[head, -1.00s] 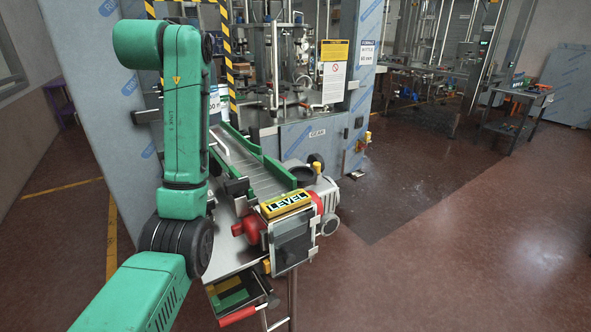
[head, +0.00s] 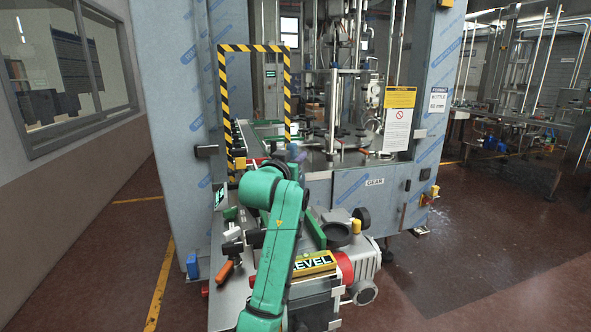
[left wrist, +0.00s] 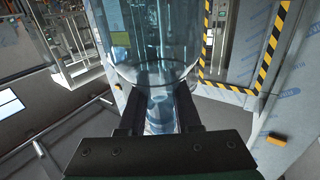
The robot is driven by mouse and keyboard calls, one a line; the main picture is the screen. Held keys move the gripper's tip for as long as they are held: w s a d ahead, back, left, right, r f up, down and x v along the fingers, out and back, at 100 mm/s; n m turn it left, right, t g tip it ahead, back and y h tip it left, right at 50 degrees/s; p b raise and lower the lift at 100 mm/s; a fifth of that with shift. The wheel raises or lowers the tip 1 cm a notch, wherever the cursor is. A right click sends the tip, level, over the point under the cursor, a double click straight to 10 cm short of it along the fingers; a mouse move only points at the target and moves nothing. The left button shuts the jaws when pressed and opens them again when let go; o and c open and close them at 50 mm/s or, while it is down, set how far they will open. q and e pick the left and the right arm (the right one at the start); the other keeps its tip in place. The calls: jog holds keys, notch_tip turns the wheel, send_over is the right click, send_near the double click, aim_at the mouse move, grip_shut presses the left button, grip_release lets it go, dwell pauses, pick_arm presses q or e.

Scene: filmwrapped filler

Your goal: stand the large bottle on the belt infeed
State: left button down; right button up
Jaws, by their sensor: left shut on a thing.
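In the left wrist view, my left gripper (left wrist: 157,95) is shut on a large clear, bluish bottle (left wrist: 155,45). The bottle rises out of the top of that view, so its upper end is not seen. In the head view my green left arm reaches forward over the conveyor, and its gripper (head: 296,154) is small and partly hidden by the arm; I cannot make out the bottle there. The belt infeed, with a green side rail (head: 314,229), is mostly hidden behind my arm. My right gripper is not in view.
A black-and-yellow striped frame (head: 222,95) stands around the passage into the machine. An orange-handled tool (head: 225,271) is at the left. Open floor lies at the right.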

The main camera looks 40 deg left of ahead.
pick_arm(q)
jog(key=f, duration=0.3)
jog(key=shift+s+a+f, duration=0.15)
jog(key=shift+s, duration=0.1)
jog(key=shift+w, duration=0.1)
jog(key=c, duration=0.6)
grip_release()
jog(key=b+v, duration=0.3)
jog(key=v, duration=0.9)
